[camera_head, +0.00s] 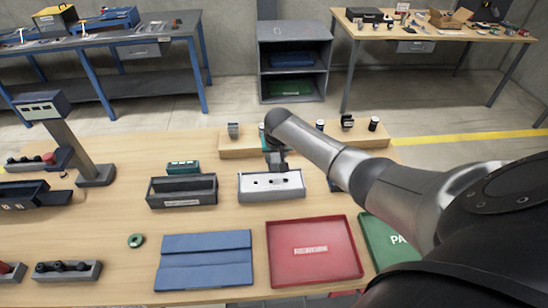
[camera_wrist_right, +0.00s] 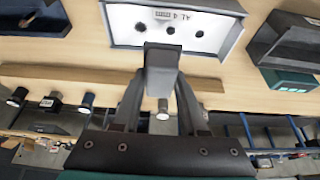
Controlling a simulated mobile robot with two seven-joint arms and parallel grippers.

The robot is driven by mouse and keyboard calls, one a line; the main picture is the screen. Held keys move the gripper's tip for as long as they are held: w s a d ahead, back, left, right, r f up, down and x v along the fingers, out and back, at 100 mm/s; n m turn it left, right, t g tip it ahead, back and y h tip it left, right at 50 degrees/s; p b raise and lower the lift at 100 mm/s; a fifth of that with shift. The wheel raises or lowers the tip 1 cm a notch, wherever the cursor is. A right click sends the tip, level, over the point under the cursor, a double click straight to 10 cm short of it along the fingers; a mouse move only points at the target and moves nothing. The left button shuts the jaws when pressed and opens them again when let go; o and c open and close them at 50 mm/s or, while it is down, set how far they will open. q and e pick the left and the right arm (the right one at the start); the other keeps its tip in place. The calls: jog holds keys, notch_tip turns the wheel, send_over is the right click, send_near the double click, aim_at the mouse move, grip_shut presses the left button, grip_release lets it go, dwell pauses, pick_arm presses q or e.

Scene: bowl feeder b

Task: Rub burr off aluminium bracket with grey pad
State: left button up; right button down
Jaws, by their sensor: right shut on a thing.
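My right gripper (camera_head: 276,166) reaches over the back edge of the white tray (camera_head: 270,193). In the right wrist view the gripper (camera_wrist_right: 162,82) is shut on a grey block (camera_wrist_right: 162,58), which looks like the grey pad. The block sits at the near wall of the white tray (camera_wrist_right: 215,65) in that view; I cannot tell if they touch. The tray holds several small dark spots or parts and a label. I cannot make out the aluminium bracket or a burr in either view. My left gripper is not in view.
A dark grey bin (camera_head: 182,191) stands left of the white tray. A blue mat (camera_head: 205,260), a red tray (camera_head: 313,250) and a green tray (camera_head: 385,243) lie in front. A wooden riser (camera_head: 238,147) with small items stands behind. Clear table surrounds the green ring (camera_head: 136,240).

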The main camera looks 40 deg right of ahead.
jog(key=shift+r, duration=0.15)
notch_tip(320, 180, up, 2)
jog(key=p, duration=0.2)
jog(key=shift+r+p, duration=0.2)
jog(key=shift+p, duration=0.15)
jog(key=shift+r, duration=1.85)
